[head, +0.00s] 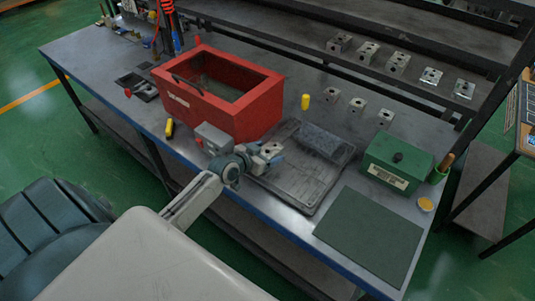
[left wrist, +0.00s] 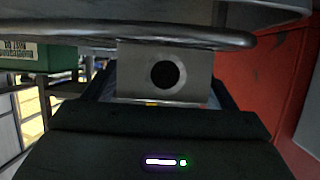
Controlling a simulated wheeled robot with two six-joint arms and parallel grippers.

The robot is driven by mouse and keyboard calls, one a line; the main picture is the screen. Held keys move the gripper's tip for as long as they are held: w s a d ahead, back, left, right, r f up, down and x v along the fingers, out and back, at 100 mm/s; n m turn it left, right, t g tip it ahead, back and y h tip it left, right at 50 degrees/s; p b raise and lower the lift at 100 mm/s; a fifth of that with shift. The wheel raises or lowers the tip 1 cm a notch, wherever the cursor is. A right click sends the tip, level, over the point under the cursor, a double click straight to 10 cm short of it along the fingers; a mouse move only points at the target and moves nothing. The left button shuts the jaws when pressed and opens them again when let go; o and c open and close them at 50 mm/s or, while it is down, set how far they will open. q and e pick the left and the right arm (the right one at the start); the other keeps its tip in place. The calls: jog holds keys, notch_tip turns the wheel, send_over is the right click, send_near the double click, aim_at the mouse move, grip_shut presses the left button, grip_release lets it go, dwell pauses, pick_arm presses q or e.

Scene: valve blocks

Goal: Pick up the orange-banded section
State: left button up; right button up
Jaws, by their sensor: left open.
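My left gripper (head: 266,157) is over the left part of the dark tray (head: 318,200), beside the red bin. It is open. A grey metal block (head: 272,149) shows at its fingers in the head view. In the left wrist view a grey block (left wrist: 138,78) with a round dark hole stands straight ahead between the dark fingers. A small orange-yellow patch shows at its lower edge, but I cannot tell whether it is a band on the block. I cannot see contact between fingers and block. My right gripper is not in view.
The red bin (head: 262,107) stands close behind my left gripper. More metal blocks stand on the table (head: 357,104) and on the shelf (head: 397,62). A green box (head: 388,178) and a bare green mat (head: 370,238) are at right. A yellow cylinder (head: 305,102) stands behind the tray.

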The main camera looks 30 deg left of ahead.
pick_arm(q)
jog(key=shift+s, duration=0.1)
jog(key=c, duration=1.4)
jog(key=shift+r, duration=0.15)
